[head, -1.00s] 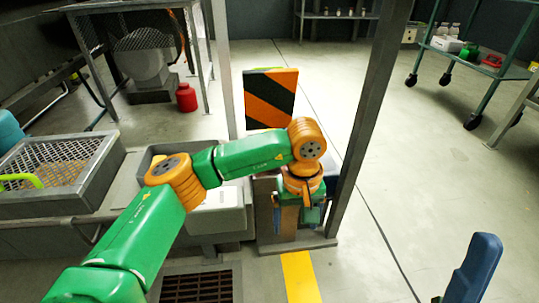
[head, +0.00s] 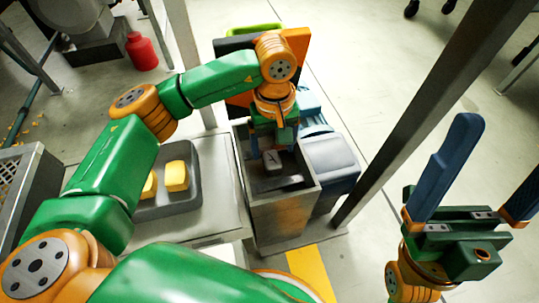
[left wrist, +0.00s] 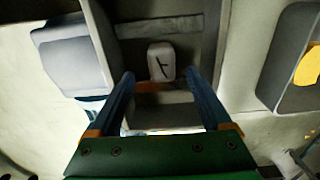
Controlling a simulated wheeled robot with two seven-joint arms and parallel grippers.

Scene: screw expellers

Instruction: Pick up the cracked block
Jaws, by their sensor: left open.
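The cracked block (head: 272,161) is a small pale grey block with a dark forked crack on its top. It lies inside a deep grey bin (head: 238,178); it also shows in the left wrist view (left wrist: 161,62). My left gripper (head: 272,150) points down into the bin with its blue fingers apart. In the left wrist view the fingers (left wrist: 160,76) reach towards the block, one to each side, with nothing held. Whether they are level with the block I cannot tell. My right gripper (head: 505,160) is open and empty at the right, away from the bin.
A dark tray with yellow blocks (head: 176,177) stands left of the bin. A grey-blue container (head: 333,160) stands close on its right. A steel post (head: 430,110) rises to the right. Open floor lies further right.

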